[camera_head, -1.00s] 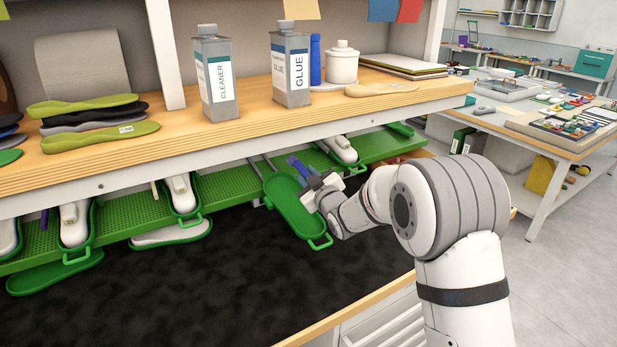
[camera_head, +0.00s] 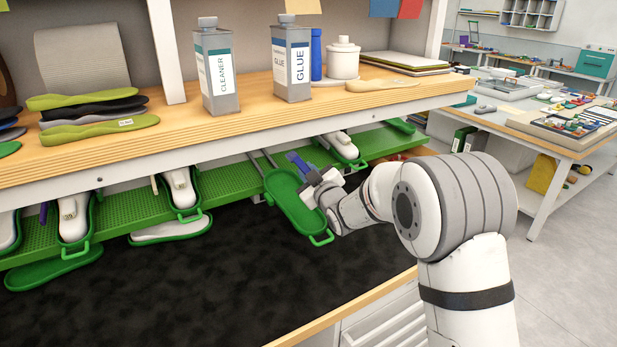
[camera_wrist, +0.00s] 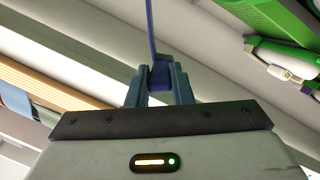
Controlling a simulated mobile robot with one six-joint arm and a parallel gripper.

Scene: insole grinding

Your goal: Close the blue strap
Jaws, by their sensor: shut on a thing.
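The blue strap (camera_head: 297,161) stands up above the green shoe-shaped tray (camera_head: 290,198) that sticks out from the green shelf. My gripper (camera_head: 311,178) is at the tray's right side, near the strap. In the wrist view, my gripper (camera_wrist: 158,80) is shut on the blue strap (camera_wrist: 152,38), which runs up and away from between the fingers. The tray looks empty. The strap's attachment to the tray is too small to make out.
Other green trays with white shoe forms (camera_head: 180,190) sit along the perforated green shelf (camera_head: 225,185). The wooden bench top (camera_head: 250,110) is above, with a cleaner can (camera_head: 218,70) and a glue can (camera_head: 291,60).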

